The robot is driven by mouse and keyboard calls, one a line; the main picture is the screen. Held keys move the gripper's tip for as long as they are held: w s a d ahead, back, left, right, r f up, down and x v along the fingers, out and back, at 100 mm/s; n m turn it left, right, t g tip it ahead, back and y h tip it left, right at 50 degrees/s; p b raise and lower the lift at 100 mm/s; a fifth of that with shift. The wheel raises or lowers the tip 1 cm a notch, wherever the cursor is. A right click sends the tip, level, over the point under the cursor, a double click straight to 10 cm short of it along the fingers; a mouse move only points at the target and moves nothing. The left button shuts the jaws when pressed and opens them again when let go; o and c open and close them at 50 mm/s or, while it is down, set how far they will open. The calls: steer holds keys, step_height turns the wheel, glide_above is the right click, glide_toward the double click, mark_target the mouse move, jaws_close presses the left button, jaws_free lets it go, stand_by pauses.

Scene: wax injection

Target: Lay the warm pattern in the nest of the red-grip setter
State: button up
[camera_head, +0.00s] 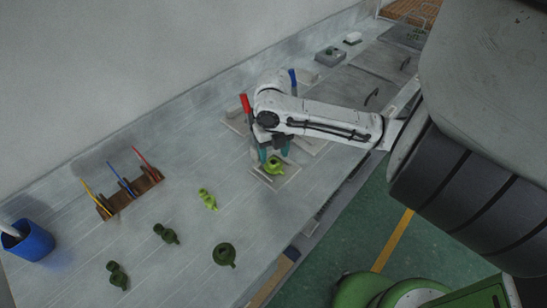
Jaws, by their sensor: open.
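My gripper (273,156) points down with its jaws open, its teal fingertips apart just above and behind a bright green ring-shaped pattern (275,168). The pattern lies in or on a pale, shallow setter frame (266,179); how it sits inside is too small to tell. A red grip (246,103) stands upright to the left of my arm, by a pale tray edge (234,123). A blue grip (292,77) shows behind my arm. My arm hides parts of these setters, so I cannot tell which grip belongs to the frame under the pattern.
Another bright green pattern (207,199) and several dark green ones (224,254) lie on the grey bench. A brown rack (130,194) holds yellow, blue and red sticks. A blue cup (28,241) stands far left. A grey box (330,56) is at the back.

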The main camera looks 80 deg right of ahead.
mark_target(273, 161)
step_height(273, 161, up, 9)
steer(key=shift+r+b, duration=0.15)
steer(key=shift+b, duration=0.2)
stand_by(1.1)
